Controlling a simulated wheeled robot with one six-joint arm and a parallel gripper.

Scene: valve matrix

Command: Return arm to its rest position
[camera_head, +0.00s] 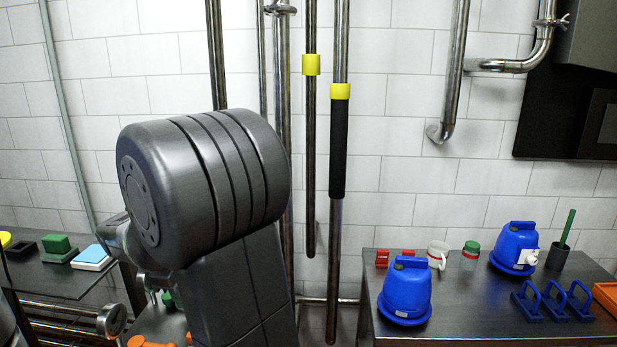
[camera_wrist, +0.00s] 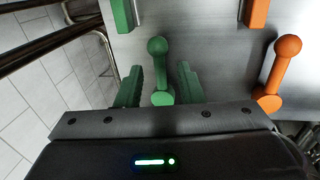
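In the wrist view my gripper (camera_wrist: 158,72) shows two green ridged fingers standing apart, with a green lever (camera_wrist: 158,47) with a round knob between them. A gap shows on each side of the lever, so the fingers do not appear to grip it. An orange lever (camera_wrist: 286,52) with a round knob stands to the right, apart from the fingers. In the head view my dark arm fills the middle and hides my gripper. An orange handle (camera_head: 150,343) and a bit of green (camera_head: 168,300) show low, left of the arm.
A metal panel (camera_wrist: 205,45) carries the levers. In the head view, vertical pipes (camera_head: 311,140) stand behind my arm. A right table (camera_head: 460,320) holds blue containers (camera_head: 405,292), a mug (camera_head: 437,254) and small items. A left counter (camera_head: 45,280) holds coloured blocks (camera_head: 90,257).

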